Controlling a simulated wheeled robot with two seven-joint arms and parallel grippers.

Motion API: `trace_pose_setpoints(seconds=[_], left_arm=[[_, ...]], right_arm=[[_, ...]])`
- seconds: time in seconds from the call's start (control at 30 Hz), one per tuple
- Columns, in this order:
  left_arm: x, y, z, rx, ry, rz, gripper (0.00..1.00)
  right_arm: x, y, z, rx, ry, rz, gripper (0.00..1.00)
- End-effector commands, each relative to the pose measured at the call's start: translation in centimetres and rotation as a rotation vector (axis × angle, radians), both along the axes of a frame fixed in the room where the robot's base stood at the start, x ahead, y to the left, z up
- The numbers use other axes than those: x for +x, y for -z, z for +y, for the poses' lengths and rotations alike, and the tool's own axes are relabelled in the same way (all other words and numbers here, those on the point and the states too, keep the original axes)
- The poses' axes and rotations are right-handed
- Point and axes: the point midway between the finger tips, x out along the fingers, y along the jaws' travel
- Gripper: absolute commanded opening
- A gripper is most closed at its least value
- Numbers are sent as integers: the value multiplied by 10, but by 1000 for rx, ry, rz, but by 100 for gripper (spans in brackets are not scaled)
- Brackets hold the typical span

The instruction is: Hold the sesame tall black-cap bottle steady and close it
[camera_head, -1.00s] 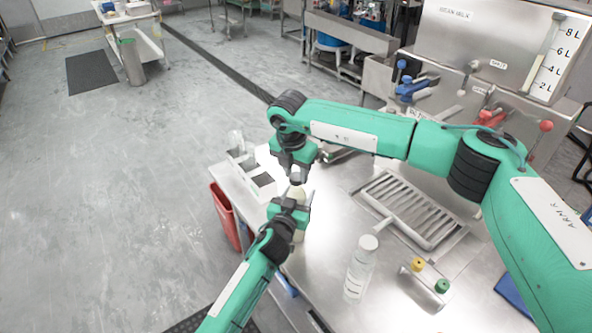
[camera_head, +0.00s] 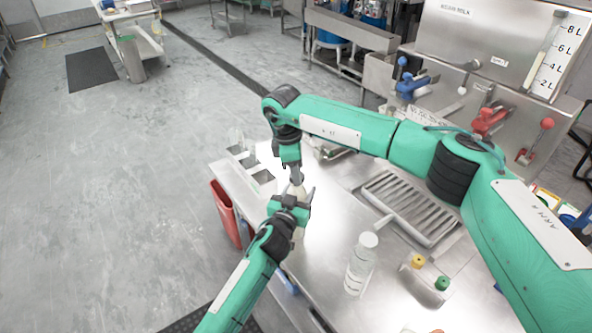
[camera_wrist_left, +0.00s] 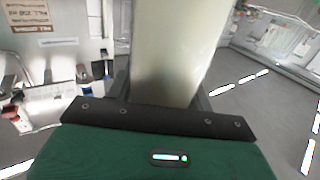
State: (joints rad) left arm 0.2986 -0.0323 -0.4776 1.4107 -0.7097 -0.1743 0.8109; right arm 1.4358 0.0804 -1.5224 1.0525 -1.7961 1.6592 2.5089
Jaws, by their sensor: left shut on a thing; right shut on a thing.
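My left gripper (camera_head: 291,204) is shut around a pale, cream-coloured bottle (camera_head: 299,193), mostly hidden by the fingers in the head view. In the left wrist view the bottle's smooth pale body (camera_wrist_left: 176,50) rises upright between the fingers. My right gripper (camera_head: 297,180) points down directly above the left one, at the bottle's top. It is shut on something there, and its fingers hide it. I cannot make out the black cap or whether it sits straight on the neck.
A clear bottle with a white cap (camera_head: 361,264) stands on the steel counter (camera_head: 325,225). A slatted drain tray (camera_head: 410,206) lies to the right, with yellow and green capped items (camera_head: 430,272) in front.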

Motion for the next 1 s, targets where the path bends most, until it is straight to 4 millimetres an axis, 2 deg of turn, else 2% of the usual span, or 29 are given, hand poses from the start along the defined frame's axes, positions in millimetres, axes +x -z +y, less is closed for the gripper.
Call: trace_pose_setpoints(seconds=[0.1,0.3,0.67,0.7,0.77,1.0], left_arm=[[0,1,0,1,0,1,0],[0,1,0,0,0,1,0],[0,1,0,0,0,1,0],[0,1,0,0,0,1,0],[0,1,0,0,0,1,0],[0,1,0,1,0,2,0]], right_arm=[[1,-1,0,1,196,0,14],[1,-1,0,1,402,-1,14],[2,-1,0,1,431,-1,14],[2,-1,0,1,431,-1,42],[2,-1,0,1,431,-1,54],[1,0,0,0,429,-1,56]])
